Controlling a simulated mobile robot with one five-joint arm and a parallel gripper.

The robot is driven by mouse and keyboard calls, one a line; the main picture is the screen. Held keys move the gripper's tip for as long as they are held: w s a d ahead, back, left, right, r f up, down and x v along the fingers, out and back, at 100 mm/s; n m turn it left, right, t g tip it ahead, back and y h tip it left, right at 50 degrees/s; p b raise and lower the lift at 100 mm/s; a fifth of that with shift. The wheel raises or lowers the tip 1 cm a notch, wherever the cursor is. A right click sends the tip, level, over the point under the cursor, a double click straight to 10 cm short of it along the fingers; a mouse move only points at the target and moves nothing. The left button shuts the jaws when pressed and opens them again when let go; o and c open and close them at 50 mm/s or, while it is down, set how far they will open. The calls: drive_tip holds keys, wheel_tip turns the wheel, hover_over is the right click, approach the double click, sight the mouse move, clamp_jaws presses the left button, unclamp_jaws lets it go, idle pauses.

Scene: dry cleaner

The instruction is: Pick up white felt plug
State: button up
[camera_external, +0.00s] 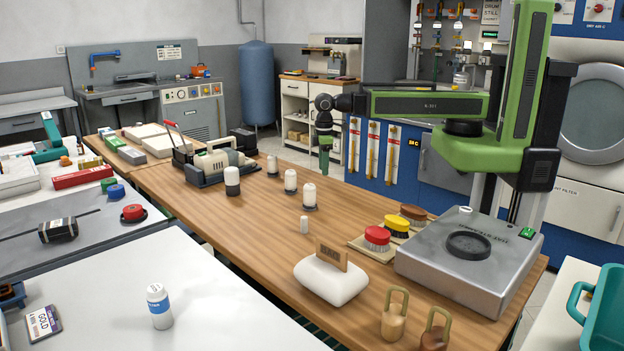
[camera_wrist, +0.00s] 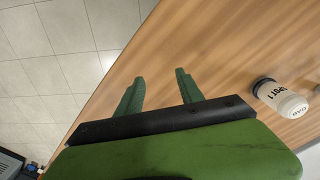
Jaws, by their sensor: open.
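A small plain white cylinder, which looks like the white felt plug (camera_external: 304,225), stands upright on the wooden table (camera_external: 215,215) in the external view. It stands in front of the white bottles and left of the brushes. My gripper (camera_external: 325,165) points down above the table's far edge, well behind the plug and apart from it. In the wrist view my gripper (camera_wrist: 160,76) has its two green fingers spread with nothing between them. I cannot make out the plug in the wrist view.
Several white bottles with dark bases, one of them here (camera_external: 309,196), stand near the plug; a lettered one (camera_wrist: 285,101) shows in the wrist view. A white pad (camera_external: 330,282) with a wooden sign lies in front. Red, yellow and brown brushes (camera_external: 377,238) sit to the right.

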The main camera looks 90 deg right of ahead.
drive_tip(key=w+a+r+n+p, duration=0.3)
drive_tip(key=w+a+r+n, duration=0.15)
drive_tip(key=a, duration=0.35)
drive_tip(key=w+a+r+n+p, duration=0.3)
drive_tip(key=a+r+p, duration=0.15)
drive_tip(key=a, duration=0.45)
wheel_tip(320, 180, up, 5)
drive_tip(key=n+p, duration=0.5)
drive_tip(key=n, duration=0.4)
hover_over(304, 217)
wheel_tip(304, 217, down, 18)
drive_tip(key=b, duration=1.8)
drive_tip(key=shift+r, duration=0.45)
clamp_jaws()
